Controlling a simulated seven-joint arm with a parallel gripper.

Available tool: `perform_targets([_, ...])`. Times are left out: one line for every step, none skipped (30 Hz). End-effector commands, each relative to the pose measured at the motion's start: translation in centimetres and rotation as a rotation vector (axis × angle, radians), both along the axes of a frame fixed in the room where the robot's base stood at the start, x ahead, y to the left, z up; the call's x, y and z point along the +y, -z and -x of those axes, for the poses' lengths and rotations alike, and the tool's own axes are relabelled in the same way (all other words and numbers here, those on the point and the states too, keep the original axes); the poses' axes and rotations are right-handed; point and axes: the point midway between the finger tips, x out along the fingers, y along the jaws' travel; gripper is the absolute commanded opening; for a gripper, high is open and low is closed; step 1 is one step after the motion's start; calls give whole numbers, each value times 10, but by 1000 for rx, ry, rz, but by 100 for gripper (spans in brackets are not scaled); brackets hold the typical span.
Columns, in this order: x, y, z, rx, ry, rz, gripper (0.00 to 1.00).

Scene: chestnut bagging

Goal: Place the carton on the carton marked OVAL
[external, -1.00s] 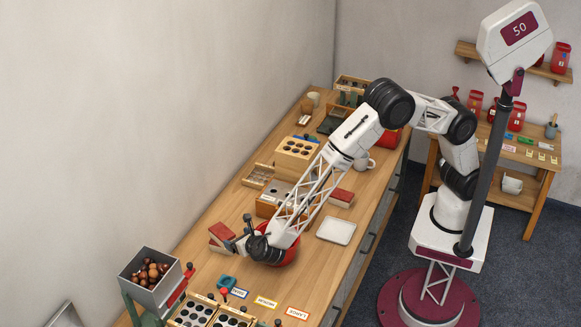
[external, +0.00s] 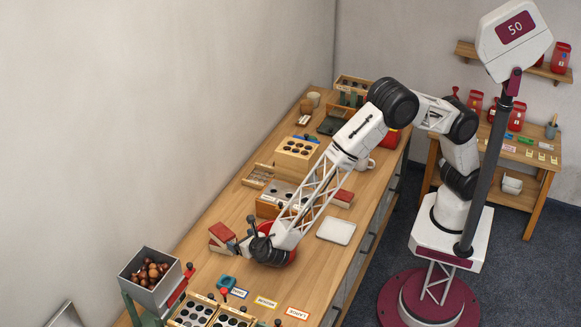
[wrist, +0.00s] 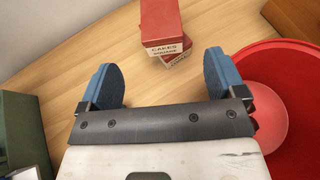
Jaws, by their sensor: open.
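A red carton (wrist: 162,22) with a white end label reading CAKES SQUARE lies on top of a second red carton (wrist: 176,58). The lower carton's label is partly covered, and I cannot read it surely. The two sit slightly turned against each other; the pair also shows in the external view (external: 222,235), at the table's left edge. My gripper (wrist: 165,76) is open, its two blue pads wide apart with nothing between them. The cartons lie just beyond the fingertips, clear of the pads.
A red round bowl (wrist: 290,110) is close on the right, partly under my gripper. A wooden box edge (wrist: 297,18) is beyond it. In the external view, another red carton (external: 342,198) lies near a white tray (external: 336,230), and a chestnut hopper (external: 150,280) stands front left.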

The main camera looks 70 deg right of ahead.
Motion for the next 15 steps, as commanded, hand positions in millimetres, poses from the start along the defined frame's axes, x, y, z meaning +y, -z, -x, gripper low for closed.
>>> perform_targets([0, 0, 0, 0, 0, 0, 89])
perform_targets([0, 0, 0, 0, 0, 0, 89])
perform_targets([0, 0, 0, 0, 0, 0, 89])
perform_targets([0, 0, 0, 0, 0, 0, 89])
perform_targets([0, 0, 0, 0, 0, 0, 89])
perform_targets([0, 0, 0, 0, 0, 0, 89])
perform_targets([0, 0, 0, 0, 1, 0, 89])
perform_targets([-1, -1, 0, 0, 3, -2, 89])
perform_targets([-3, -2, -1, 0, 6, -4, 89])
perform_targets([-4, -4, -1, 0, 9, -8, 89])
perform_targets([-6, -6, -2, 1, 14, -12, 89])
perform_targets([-10, -9, -3, 1, 23, -18, 89])
perform_targets([-14, -11, -4, 2, 32, -25, 89])
perform_targets([-19, -14, -5, 3, 43, -32, 89])
perform_targets([-27, -19, -7, 5, 61, -45, 89])
